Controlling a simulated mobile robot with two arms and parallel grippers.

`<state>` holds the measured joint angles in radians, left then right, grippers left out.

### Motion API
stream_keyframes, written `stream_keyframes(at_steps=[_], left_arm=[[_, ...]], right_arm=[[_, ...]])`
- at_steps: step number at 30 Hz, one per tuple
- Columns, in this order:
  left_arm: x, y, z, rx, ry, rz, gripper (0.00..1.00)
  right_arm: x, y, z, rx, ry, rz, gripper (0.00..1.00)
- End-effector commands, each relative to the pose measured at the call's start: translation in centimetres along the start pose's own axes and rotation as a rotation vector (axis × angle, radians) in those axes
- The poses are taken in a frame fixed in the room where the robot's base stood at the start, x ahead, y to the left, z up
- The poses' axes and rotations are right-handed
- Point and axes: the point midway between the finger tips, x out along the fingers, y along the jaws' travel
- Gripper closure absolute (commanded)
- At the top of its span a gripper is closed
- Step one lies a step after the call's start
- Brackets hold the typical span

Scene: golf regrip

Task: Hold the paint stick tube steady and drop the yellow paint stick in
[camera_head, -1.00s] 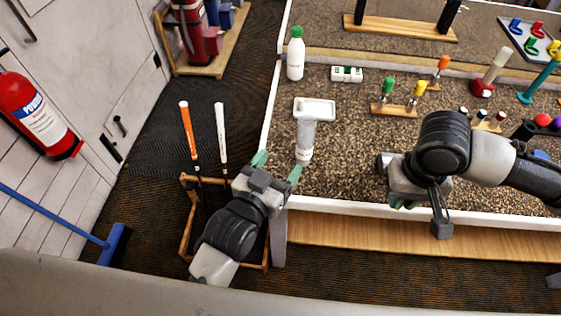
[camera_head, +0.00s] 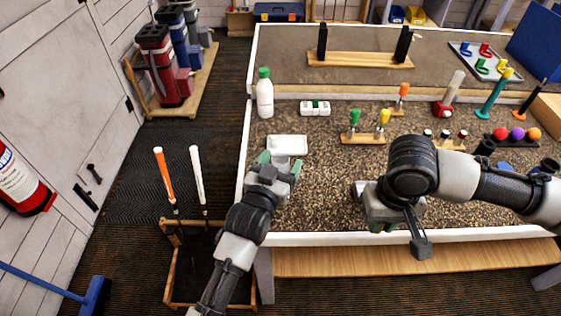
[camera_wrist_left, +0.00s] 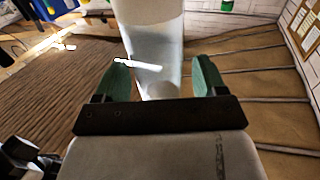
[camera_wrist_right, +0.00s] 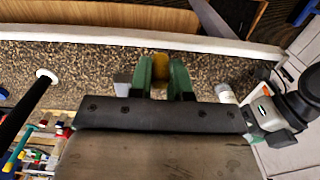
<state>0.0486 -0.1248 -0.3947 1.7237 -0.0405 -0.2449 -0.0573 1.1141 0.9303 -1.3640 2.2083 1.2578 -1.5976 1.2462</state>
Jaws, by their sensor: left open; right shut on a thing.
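The tube (camera_wrist_left: 155,50) is white and partly see-through, standing between my left gripper's fingers in the left wrist view. My left gripper (camera_wrist_left: 160,80) is open, with one finger on each side of the tube; I cannot tell whether either touches. My right gripper (camera_wrist_right: 161,78) is shut on the yellow paint stick (camera_wrist_right: 160,66), of which only a small part shows between the fingers. In the head view the right gripper's fingers (camera_head: 380,227) are over the table's front.
A white bottle with a green cap (camera_head: 265,95) and a white box (camera_head: 314,108) stand behind the tube. A wooden holder (camera_head: 362,138) with coloured-handled tools and a rack of short sticks (camera_head: 446,143) are further right. Bare tabletop (camera_head: 325,190) lies between my grippers.

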Motion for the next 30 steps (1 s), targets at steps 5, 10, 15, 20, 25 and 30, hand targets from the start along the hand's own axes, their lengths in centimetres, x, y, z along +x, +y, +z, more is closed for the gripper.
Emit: stream_keyframes(at_steps=[5, 10, 15, 20, 25, 30], left_arm=[[0.16, 0.00, 0.02, -0.001, 0.000, 0.000, 0.29], [0.14, 0.00, 0.02, -0.001, 0.000, 0.000, 0.38], [0.13, -0.01, 0.02, 0.000, 0.000, 0.000, 0.64], [0.13, -0.01, 0.03, 0.000, -0.001, 0.000, 0.82], [0.12, -0.01, 0.03, 0.000, -0.001, 0.000, 0.82], [0.12, -0.01, 0.04, 0.000, -0.001, 0.000, 0.83]], right_arm=[[-0.01, -0.01, 0.00, 0.000, 0.000, 0.000, 1.00], [-0.01, -0.01, 0.00, 0.000, 0.000, 0.000, 1.00], [-0.01, 0.00, 0.00, 0.000, 0.000, 0.000, 1.00], [-0.01, 0.00, 0.00, 0.000, 0.000, 0.000, 1.00], [-0.01, 0.00, 0.00, 0.000, 0.000, 0.000, 1.00], [-0.01, 0.00, 0.00, 0.000, 0.000, 0.000, 1.00]])
